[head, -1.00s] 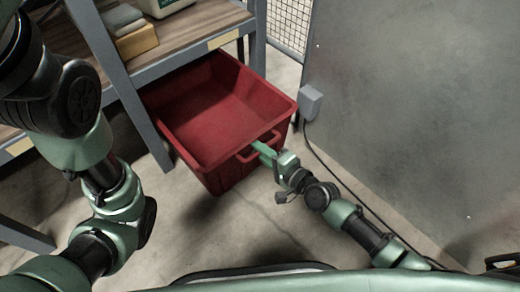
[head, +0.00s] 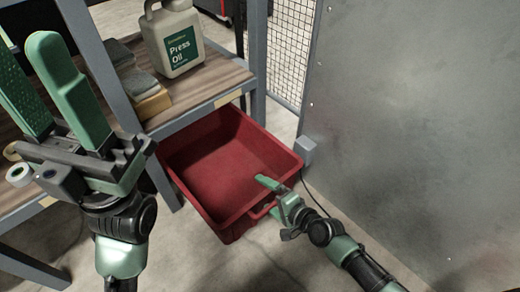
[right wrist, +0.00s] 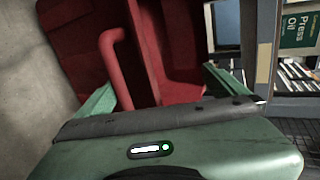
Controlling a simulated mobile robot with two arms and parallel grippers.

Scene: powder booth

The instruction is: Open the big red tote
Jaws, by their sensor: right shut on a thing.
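The big red tote (head: 190,185) stands on the floor under the shelf, its open top facing up and its near part sticking out in front. Its inside looks empty. My right gripper (head: 268,190) is at the tote's near side, shut on its red handle, which my fingers partly hide. In the right wrist view the handle (right wrist: 113,65) rises between my green fingers, with the tote's red wall behind. My left gripper (head: 28,65) is raised at the left in front of the shelf, its fingers apart and nothing between them.
A Press Oil jug (head: 178,45) and sponge-like blocks (head: 145,98) stand on the wooden shelf (head: 212,78). A grey shelf leg (head: 160,180) is close beside the tote's left side. A large grey metal panel (head: 420,120) with a small box (head: 305,150) closes off the right.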

